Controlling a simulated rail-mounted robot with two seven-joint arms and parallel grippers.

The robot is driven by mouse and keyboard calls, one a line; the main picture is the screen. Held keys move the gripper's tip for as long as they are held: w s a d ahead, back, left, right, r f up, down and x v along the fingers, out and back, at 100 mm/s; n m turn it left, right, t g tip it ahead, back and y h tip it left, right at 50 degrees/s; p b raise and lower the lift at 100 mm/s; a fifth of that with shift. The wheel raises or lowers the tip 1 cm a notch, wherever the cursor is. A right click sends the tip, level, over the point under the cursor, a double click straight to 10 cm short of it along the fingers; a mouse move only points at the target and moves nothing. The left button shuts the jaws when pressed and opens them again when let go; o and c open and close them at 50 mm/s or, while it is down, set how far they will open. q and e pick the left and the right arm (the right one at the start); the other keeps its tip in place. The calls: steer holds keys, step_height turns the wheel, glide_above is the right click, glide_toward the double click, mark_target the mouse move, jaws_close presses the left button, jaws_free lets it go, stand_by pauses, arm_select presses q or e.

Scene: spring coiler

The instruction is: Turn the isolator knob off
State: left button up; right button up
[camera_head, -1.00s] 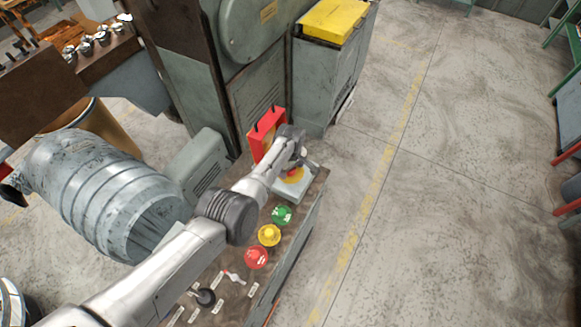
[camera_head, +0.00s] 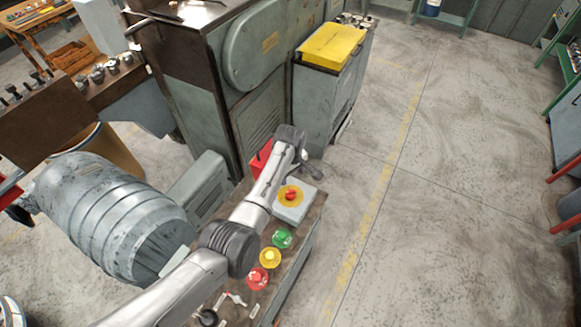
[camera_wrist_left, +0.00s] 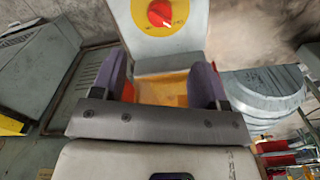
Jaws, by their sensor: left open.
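The isolator knob (camera_head: 291,195) is red and sits on a yellow disc on top of a pale grey box at the far end of the control panel. It also shows at the top of the left wrist view (camera_wrist_left: 161,12), on its yellow disc. My left gripper (camera_head: 310,168) is just beyond the knob in the head view, apart from it. In the left wrist view its two purple-grey fingers (camera_wrist_left: 158,82) are spread with nothing held between them. The knob lies past the fingertips, not between them. My right gripper is in neither view.
Green (camera_head: 282,238), yellow (camera_head: 270,258) and red (camera_head: 257,279) buttons line the panel nearer me. A red box (camera_head: 259,160) is partly hidden behind my left arm.

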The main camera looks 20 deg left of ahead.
arm_select(q)
steer(key=shift+r, duration=0.8)
